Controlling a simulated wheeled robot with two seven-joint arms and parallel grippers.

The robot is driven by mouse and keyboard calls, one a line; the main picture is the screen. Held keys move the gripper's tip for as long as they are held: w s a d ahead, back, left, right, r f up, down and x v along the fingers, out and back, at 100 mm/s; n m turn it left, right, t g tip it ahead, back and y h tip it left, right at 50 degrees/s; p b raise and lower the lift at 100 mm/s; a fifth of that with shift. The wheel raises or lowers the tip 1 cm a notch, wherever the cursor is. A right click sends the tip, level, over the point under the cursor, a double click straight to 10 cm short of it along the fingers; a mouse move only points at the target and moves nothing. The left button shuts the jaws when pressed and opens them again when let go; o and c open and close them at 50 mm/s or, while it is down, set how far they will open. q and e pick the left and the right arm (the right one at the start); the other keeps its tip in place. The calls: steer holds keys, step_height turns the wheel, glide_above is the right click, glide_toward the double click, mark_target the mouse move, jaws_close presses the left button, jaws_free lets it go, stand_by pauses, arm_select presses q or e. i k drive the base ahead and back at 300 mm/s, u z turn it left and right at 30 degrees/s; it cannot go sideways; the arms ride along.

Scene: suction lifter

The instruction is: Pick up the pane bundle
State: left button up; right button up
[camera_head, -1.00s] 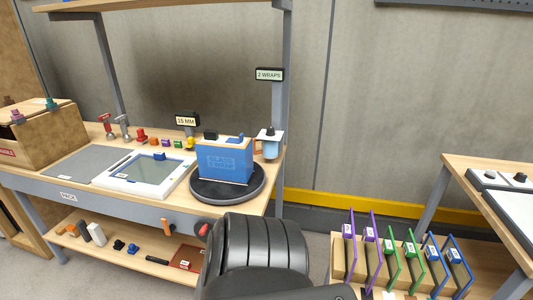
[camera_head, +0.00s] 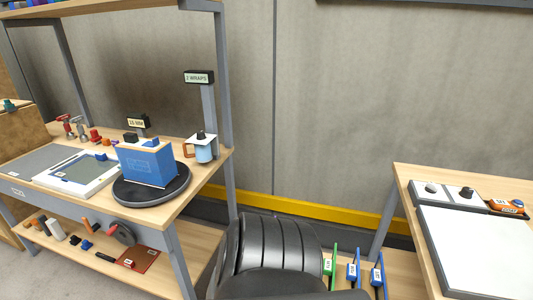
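A blue, box-shaped bundle (camera_head: 147,166) with light-coloured top edges stands upright on a round black turntable (camera_head: 158,195) at the right end of the left bench. It looks like the pane bundle. Several upright panes with green and blue edges stand in a low rack at the lower right, including a blue-edged one (camera_head: 352,270); black arm parts of mine partly hide the rack. Neither of my grippers shows, and nothing touches the blue bundle.
A white-framed panel (camera_head: 80,173) lies left of the turntable. The right table (camera_head: 407,192) carries a white panel (camera_head: 478,245).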

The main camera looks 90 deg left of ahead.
mark_target(155, 165)
steer(key=u, duration=0.05)
steer(key=i, duration=0.55)
steer(key=u, duration=2.35)
